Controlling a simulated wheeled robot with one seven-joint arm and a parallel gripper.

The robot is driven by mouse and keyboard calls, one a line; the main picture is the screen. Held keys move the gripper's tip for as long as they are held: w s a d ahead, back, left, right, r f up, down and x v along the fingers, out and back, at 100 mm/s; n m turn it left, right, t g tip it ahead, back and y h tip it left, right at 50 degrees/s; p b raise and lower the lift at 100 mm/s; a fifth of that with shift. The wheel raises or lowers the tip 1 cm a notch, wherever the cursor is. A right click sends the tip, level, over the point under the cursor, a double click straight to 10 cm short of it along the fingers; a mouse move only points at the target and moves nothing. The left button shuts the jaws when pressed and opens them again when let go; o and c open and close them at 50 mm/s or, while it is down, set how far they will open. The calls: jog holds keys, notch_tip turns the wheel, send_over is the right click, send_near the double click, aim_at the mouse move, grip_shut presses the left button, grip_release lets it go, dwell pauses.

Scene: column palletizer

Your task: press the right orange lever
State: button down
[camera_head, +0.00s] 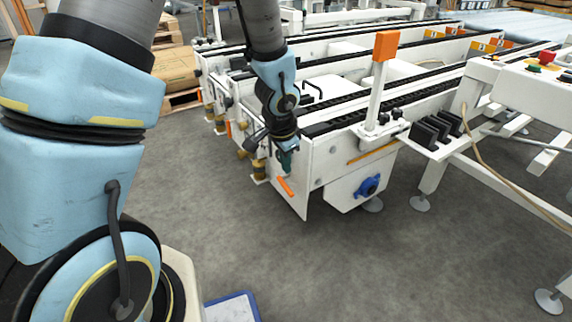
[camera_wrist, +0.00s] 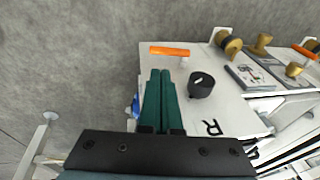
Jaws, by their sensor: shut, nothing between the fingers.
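The right orange lever (camera_head: 285,187) is a short orange bar on the white end panel of the conveyor in the head view. It also shows in the wrist view (camera_wrist: 170,51), lying almost level just beyond my fingertips. My gripper (camera_head: 286,168) has dark green fingers, shut together and empty. In the wrist view its fingertips (camera_wrist: 161,71) point at the lever, with a small gap in the picture. I cannot tell the true distance. A second orange lever (camera_wrist: 304,52) is at the far right of the wrist view.
A black knob (camera_wrist: 201,84) sits on the white panel (camera_wrist: 225,105), close right of my fingers, near a letter R. Brass-coloured cylinders (camera_wrist: 230,47) stand farther right. A blue part (camera_head: 369,187) is on the conveyor's side. The grey floor (camera_head: 330,265) in front is clear.

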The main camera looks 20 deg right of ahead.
aim_at(289, 189)
jog(key=b+x, duration=0.3)
jog(key=x, duration=0.6)
jog(key=shift+w+f, duration=0.1)
jog(key=shift+f, duration=0.25)
jog(key=shift+d+f+b, duration=0.1)
jog(key=shift+b, duration=0.2)
